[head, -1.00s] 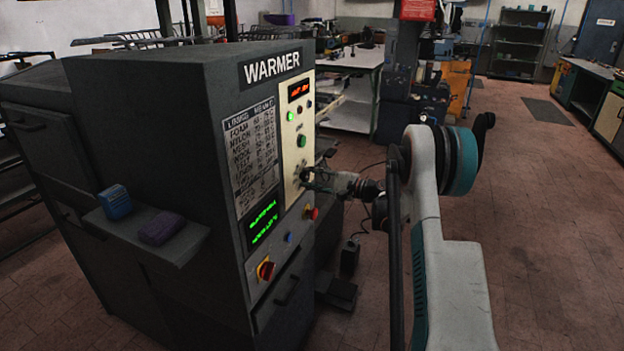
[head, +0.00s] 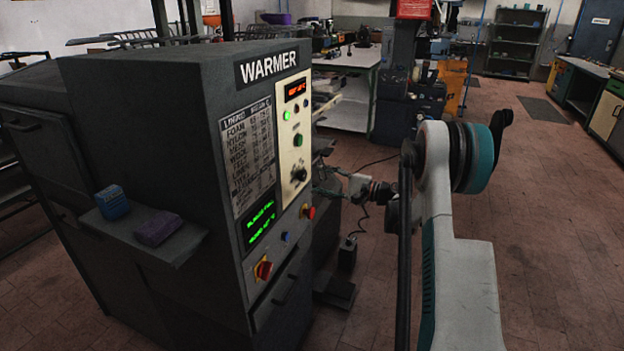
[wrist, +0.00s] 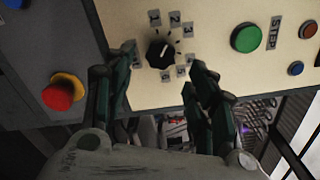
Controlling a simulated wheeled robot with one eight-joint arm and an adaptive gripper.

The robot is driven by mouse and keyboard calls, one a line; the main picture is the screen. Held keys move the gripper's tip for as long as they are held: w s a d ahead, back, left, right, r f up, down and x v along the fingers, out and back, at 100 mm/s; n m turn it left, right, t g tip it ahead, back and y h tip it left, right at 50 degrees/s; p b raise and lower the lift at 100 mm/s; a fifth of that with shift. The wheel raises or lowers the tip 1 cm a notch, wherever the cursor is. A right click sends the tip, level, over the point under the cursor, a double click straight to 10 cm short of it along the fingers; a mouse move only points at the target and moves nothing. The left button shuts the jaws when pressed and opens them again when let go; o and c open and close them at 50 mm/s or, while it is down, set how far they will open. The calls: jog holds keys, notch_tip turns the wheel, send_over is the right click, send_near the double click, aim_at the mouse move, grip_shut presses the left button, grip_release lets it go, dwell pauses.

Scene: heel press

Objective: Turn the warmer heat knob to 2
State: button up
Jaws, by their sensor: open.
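The heat knob (head: 299,174) is a small black dial on the cream panel of the dark WARMER cabinet (head: 215,130). In the wrist view the knob (wrist: 160,53) is ringed by numbered labels. Its light pointer mark appears to aim to the upper right, roughly toward the label 2 (wrist: 174,16); the exact setting is too small to be sure. My gripper (wrist: 160,84) is open and empty, its two dark green fingers spread below and either side of the knob, not touching it. In the head view my gripper (head: 328,184) stands apart from the panel, to its right.
A green button (wrist: 247,38) and a red button (wrist: 63,92) flank the knob in the wrist view. A shelf with a blue block (head: 113,202) and a purple block (head: 157,229) juts from the cabinet's side. Floor to the right is open.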

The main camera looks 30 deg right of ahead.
jog(key=v, duration=0.6)
jog(key=shift+s+d, duration=0.25)
jog(key=shift+s, duration=0.1)
